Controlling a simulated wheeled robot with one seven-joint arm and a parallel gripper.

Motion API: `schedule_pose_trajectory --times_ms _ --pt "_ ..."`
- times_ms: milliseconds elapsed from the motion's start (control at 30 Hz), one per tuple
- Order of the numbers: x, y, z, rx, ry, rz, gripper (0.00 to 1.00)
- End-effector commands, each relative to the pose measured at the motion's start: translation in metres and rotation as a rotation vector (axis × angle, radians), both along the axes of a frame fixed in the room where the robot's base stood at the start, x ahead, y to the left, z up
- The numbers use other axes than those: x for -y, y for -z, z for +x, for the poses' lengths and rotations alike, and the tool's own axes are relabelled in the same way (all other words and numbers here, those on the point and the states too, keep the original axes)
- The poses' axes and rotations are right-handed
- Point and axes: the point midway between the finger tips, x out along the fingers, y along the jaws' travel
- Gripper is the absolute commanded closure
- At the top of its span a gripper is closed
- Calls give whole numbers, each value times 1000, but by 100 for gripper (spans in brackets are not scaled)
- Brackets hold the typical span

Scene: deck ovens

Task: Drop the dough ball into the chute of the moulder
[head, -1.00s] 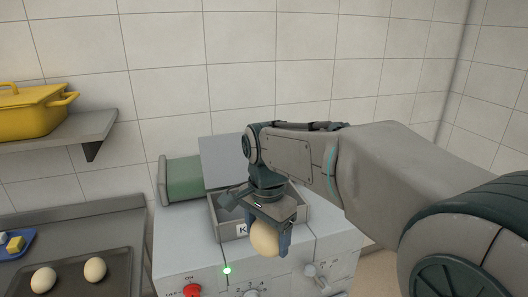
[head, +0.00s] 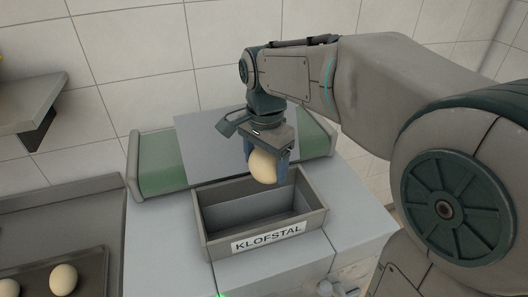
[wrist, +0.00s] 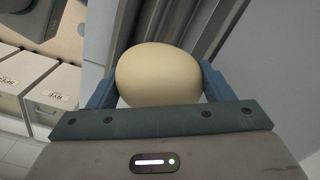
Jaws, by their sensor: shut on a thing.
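A pale dough ball (head: 263,167) is held between the blue fingers of my gripper (head: 266,172) in the head view. In the wrist view the dough ball (wrist: 158,75) fills the space between both fingers (wrist: 158,88). The moulder (head: 345,215) is a grey machine with an open box-shaped chute (head: 203,235) on top, labelled KLOFSTAL. In the head view my gripper and the ball appear over the chute's back right part. The exact height above it is hard to tell. The chute looks empty where I can see inside.
Green rollers (head: 160,165) flank a grey plate (head: 195,140) behind the chute. A dark tray (head: 90,262) with pale dough balls (head: 64,278) lies at the lower left, under a wall shelf (head: 30,100). The wrist view shows pale bins (wrist: 58,97) at left, one labelled RYE.

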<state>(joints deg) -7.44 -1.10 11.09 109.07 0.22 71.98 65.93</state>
Motion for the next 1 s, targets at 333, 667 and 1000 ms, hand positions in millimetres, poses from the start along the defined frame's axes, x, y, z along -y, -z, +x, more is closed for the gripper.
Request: schedule_pose_trajectory --times_ms 333,667,1000 --pt "-2 40 -1 -1 -4 -1 52" --pt "-2 58 -1 0 -5 0 52" --pt "-2 57 -1 0 -5 0 1"
